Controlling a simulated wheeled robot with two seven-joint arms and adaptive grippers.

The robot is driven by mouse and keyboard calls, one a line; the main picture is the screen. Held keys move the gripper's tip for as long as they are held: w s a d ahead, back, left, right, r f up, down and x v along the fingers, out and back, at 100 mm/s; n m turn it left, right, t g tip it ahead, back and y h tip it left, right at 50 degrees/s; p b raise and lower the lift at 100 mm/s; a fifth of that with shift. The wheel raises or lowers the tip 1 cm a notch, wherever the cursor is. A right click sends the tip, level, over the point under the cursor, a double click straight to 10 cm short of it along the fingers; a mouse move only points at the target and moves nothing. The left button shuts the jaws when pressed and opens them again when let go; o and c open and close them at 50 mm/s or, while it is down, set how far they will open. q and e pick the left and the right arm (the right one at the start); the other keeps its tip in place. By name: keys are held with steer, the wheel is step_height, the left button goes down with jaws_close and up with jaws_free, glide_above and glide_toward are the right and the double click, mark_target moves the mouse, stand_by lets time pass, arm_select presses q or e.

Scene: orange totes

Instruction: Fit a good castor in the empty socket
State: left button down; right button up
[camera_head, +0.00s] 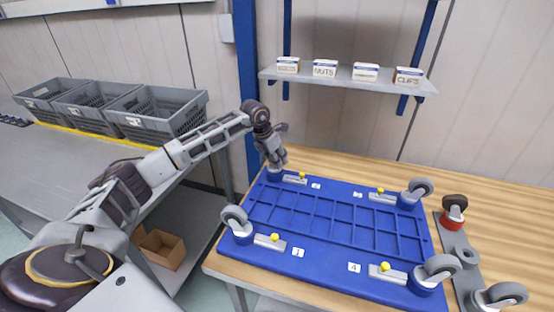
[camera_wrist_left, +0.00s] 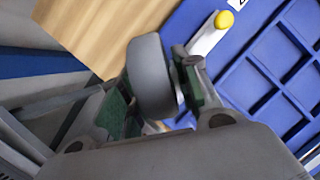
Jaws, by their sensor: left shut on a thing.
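My left gripper (camera_head: 277,160) is at the back-left corner of the blue base (camera_head: 310,246). It is shut on a castor; the castor's grey wheel (camera_wrist_left: 150,78) shows between the green-padded fingers in the left wrist view. In the head view the fingers mostly hide it, and I cannot tell whether its stem is seated in the corner socket (camera_head: 275,179). Grey-wheeled castors stand at the other corners: front left (camera_head: 237,221), front right (camera_head: 435,268) and back right (camera_head: 417,190). Each corner has a grey latch with a yellow knob (camera_head: 302,175). My right gripper is not in view.
A grey rack (camera_head: 459,252) right of the base holds a dark-wheeled castor with a red collar (camera_head: 453,208), a grey castor (camera_head: 500,295) and an empty hole between. A shelf with small boxes (camera_head: 325,69) is behind. Grey crates (camera_head: 158,110) stand left.

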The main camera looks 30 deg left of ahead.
arm_select(q)
steer(key=shift+f, duration=0.15)
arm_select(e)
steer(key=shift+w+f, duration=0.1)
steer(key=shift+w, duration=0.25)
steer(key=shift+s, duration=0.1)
arm_select(q)
steer(key=c, duration=1.3)
jaws_free()
steer(key=o, duration=0.3)
steer(key=shift+o, duration=0.2)
steer(key=v, duration=1.2)
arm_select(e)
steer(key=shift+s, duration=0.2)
arm_select(q)
steer(key=shift+s, duration=0.1)
step_height(320, 180, up, 9)
steer(key=p, duration=0.9)
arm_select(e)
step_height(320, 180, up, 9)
arm_select(q)
steer(key=shift+r+p, duration=0.4)
steer(key=shift+r, duration=0.05)
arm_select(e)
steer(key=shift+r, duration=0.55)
